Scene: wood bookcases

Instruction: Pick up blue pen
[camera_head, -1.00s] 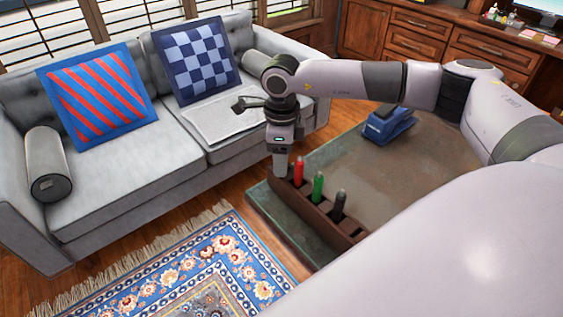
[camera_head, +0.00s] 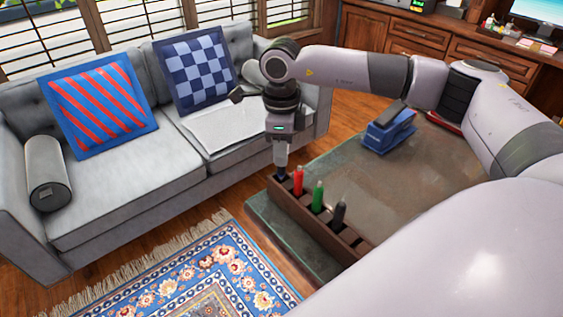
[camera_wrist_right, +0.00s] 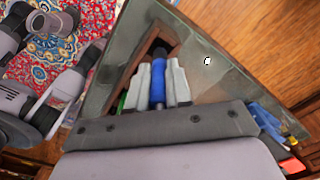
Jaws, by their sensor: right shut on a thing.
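The blue pen (camera_wrist_right: 158,82) is between the two pale fingers of my right gripper (camera_head: 281,170) in the right wrist view, with a dark part beyond the fingertips. My right gripper (camera_wrist_right: 163,86) is shut on it, over the far left end of the brown pen holder (camera_head: 324,232). In the head view the fingers hide the pen. Whether its lower end is clear of the slot I cannot tell. My left gripper shows in neither view.
Red (camera_head: 298,180), green (camera_head: 318,196) and black (camera_head: 339,213) pens stand in the holder on a worn low table (camera_head: 420,185). A blue stapler-like object (camera_head: 389,130) is behind them. A grey sofa (camera_head: 140,190) stands at left, beside a patterned rug (camera_head: 215,270).

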